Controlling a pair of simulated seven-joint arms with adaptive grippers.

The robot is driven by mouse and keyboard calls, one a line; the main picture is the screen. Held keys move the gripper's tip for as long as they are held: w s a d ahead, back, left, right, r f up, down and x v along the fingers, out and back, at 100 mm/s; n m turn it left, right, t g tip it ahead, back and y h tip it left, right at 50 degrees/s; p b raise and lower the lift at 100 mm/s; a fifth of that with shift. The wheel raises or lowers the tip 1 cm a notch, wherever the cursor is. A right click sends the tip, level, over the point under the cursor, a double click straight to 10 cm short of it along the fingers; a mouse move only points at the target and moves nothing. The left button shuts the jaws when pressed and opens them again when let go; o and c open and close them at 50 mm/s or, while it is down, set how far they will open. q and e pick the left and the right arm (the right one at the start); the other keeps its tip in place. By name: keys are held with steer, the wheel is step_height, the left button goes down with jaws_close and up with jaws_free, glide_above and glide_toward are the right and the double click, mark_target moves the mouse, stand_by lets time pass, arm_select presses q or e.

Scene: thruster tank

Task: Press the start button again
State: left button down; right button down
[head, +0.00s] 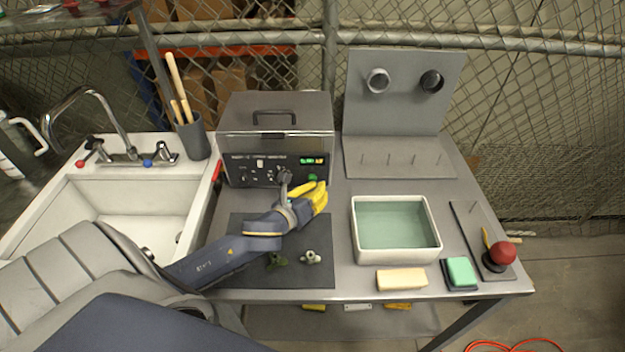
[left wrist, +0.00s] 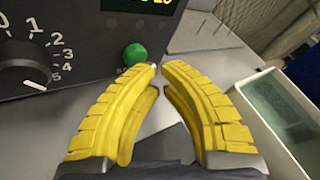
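The green start button (left wrist: 135,54) is a round button low on the dark front panel, below the green display (left wrist: 140,5). In the head view the button (head: 312,177) shows just above my left gripper (head: 322,196). In the left wrist view my yellow fingertips (left wrist: 160,67) meet or nearly meet, with nothing between them. They point toward the panel, a little right of and below the button. I cannot tell whether they touch it; the button looks uncovered. The grey box machine (head: 272,112) has a closed lid with a handle. My right gripper is not in view.
A dial (left wrist: 22,66) is on the panel left of the button. A dark mat (head: 235,262) with small fittings (head: 310,257) lies below my left arm. Right of it are a water tray (head: 354,235), a yellow sponge (head: 401,279) and a red ball-topped lever (head: 502,253). A sink (head: 130,210) is left.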

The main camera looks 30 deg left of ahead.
arm_select(q)
steer(key=shift+w+a, duration=0.25)
steer(key=shift+w, duration=0.15)
stand_by(0.9)
steer(key=shift+s+d, duration=0.1)
steer(key=shift+s, duration=0.05)
steer(key=shift+s+d, duration=0.4)
steer(key=shift+s, duration=0.2)
steer(key=shift+s+d, duration=0.1)
steer(key=shift+s, duration=0.05)
stand_by(0.4)
steer(key=shift+s+d, duration=0.65)
steer(key=shift+s, duration=0.35)
steer(key=shift+s+d, duration=0.6)
steer(key=shift+s, duration=0.35)
